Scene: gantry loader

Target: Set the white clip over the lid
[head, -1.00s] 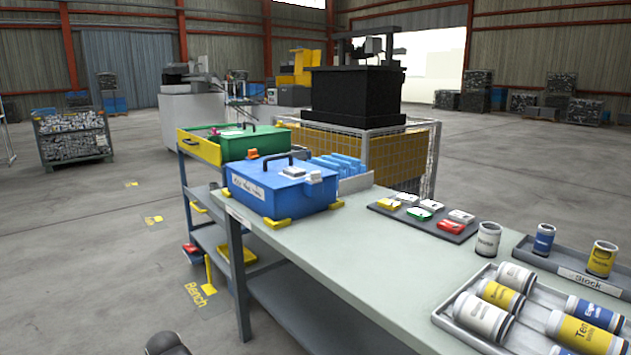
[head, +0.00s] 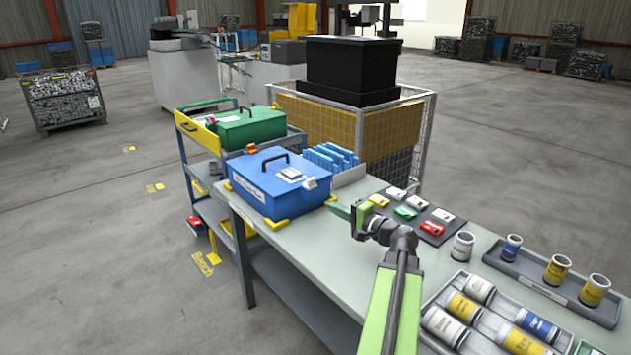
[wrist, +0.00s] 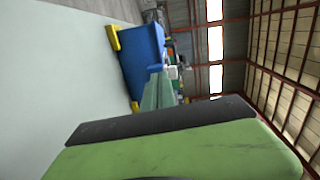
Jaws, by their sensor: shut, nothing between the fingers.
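The blue box (head: 270,198) stands on the bench with its blue lid (head: 262,167) down and a black handle on top. A white block (head: 290,174) lies on the lid beside the handle, and a small white-and-orange piece (head: 310,183) sits at its right edge. I cannot tell whether either is the white clip. Several white pieces (head: 442,214) lie on the dark mat among coloured ones. My gripper (head: 334,208) is shut and empty, just right of the box, pointing towards it. In the wrist view the fingers (wrist: 161,88) point towards the blue box (wrist: 140,52).
The dark mat (head: 456,234) lies behind my arm. A can (head: 462,246) and trays of cans stand on the bench to the right. A green box (head: 248,127) on a cart and a mesh cage (head: 412,150) stand behind. Yellow corner blocks (head: 279,225) hold the blue box.

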